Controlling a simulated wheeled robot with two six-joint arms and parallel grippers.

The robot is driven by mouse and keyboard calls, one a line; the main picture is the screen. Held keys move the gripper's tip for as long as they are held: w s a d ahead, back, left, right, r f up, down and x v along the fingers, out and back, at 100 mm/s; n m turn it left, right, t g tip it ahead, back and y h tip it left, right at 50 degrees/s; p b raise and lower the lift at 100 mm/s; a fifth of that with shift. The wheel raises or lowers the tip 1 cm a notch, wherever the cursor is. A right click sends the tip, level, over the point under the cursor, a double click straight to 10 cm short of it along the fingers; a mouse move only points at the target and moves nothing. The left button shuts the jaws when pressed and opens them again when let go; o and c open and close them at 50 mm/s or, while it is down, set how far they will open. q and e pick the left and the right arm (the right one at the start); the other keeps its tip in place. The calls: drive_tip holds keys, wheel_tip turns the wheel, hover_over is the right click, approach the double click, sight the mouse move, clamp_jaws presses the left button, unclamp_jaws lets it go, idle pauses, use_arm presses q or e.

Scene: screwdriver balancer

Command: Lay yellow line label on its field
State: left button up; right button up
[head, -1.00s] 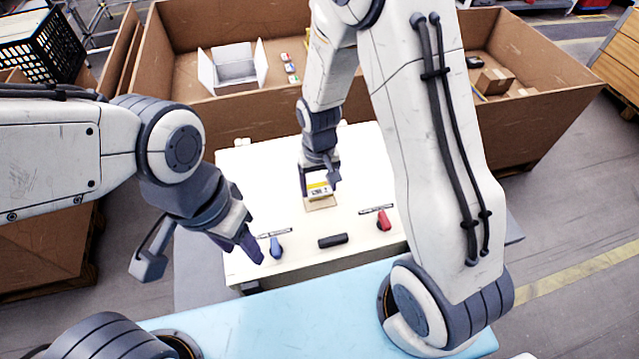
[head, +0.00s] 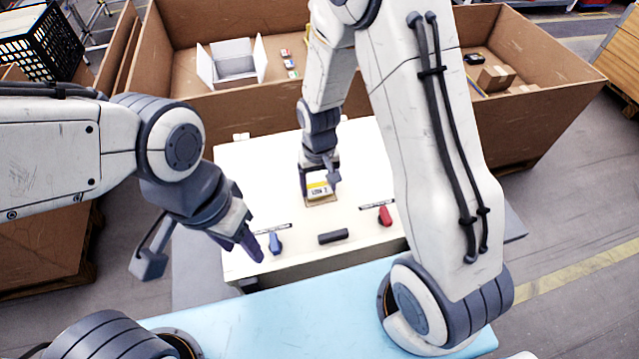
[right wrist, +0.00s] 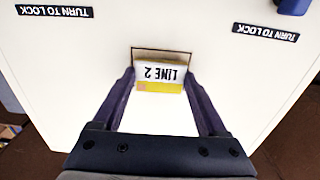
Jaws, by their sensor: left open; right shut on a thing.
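The yellow line label (right wrist: 160,79), a white and yellow block reading "LINE 2", is between the fingers of my right gripper (right wrist: 158,85), which is shut on it. In the head view the label (head: 318,190) is at the tan outlined field (head: 321,202) on the white panel. In the wrist view the label covers most of the field (right wrist: 160,53); its far strip shows beyond the label. I cannot tell whether the label touches the panel.
The white panel (head: 250,185) carries a blue knob (head: 275,243), a red knob (head: 385,215), a black bar handle (head: 333,237) and "TURN TO LOCK" strips (right wrist: 54,11). Behind it, a large cardboard bin (head: 185,75) holds a white open box (head: 233,62) and small colored items (head: 289,64).

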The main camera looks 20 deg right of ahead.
drive_tip(key=shift+f, duration=0.4)
idle(0.3)
drive_tip(key=o, duration=1.5)
drive_tip(key=shift+c, duration=0.2)
drive_tip(key=shift+r, duration=0.1)
wheel_tip(320, 180, up, 10)
drive_tip(key=b, duration=0.2)
drive_tip(key=shift+r, duration=0.15)
